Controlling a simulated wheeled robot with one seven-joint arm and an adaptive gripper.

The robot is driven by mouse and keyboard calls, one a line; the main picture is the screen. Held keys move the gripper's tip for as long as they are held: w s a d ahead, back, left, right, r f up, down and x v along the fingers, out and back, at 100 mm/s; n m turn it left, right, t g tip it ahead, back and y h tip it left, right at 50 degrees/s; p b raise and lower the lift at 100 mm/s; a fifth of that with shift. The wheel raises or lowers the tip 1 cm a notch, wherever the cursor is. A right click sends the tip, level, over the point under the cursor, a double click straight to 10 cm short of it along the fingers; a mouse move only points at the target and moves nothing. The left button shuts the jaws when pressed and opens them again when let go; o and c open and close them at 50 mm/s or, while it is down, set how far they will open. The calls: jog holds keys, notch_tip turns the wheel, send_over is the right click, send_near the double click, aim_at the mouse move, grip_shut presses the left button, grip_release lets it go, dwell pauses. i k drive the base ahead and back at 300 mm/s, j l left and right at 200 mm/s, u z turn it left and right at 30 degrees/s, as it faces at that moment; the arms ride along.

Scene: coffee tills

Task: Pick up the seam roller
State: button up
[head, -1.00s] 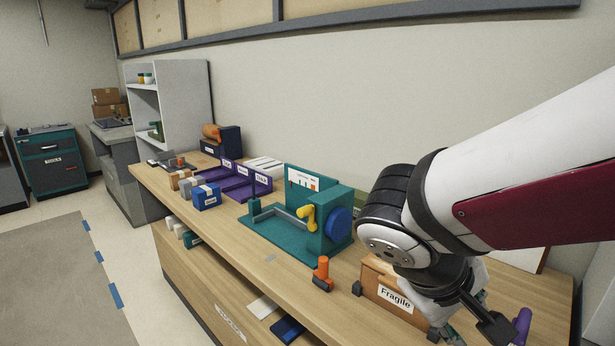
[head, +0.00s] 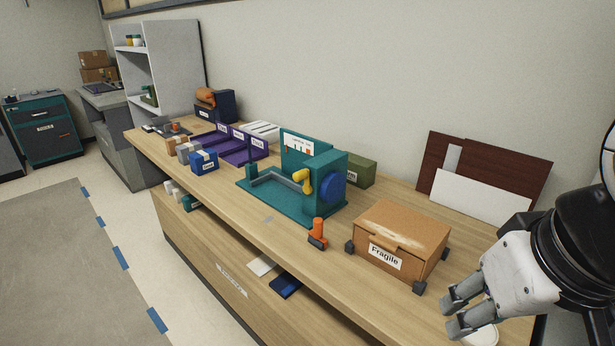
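A small hand tool with an orange upright handle and a dark block-like foot, which looks like the seam roller (head: 318,235), stands on the wooden counter between the teal machine and the cardboard box. My gripper (head: 452,316) is at the lower right, past the box and well apart from this tool. Its two grey fingers are spread, with nothing seen held between them. A white round thing (head: 482,337) shows just below the fingers, partly hidden by them.
The "Fragile" cardboard box (head: 405,232), with dark corner blocks, lies between my gripper and the orange tool. The teal machine (head: 300,185) with a yellow crank stands behind the tool. Dark red and white panels (head: 485,172) lean on the wall. The counter (head: 350,280) is clear in front.

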aim_at(315, 237)
jog(key=i+j+z, duration=0.1)
jog(key=j, duration=0.35)
jog(key=i+j+z, duration=0.1)
jog(key=j, duration=0.3)
jog(key=i+j+z, duration=0.1)
jog(key=j, duration=0.4)
jog(key=i+j, duration=0.15)
jog(key=i, duration=0.25)
jog(key=z, duration=0.05)
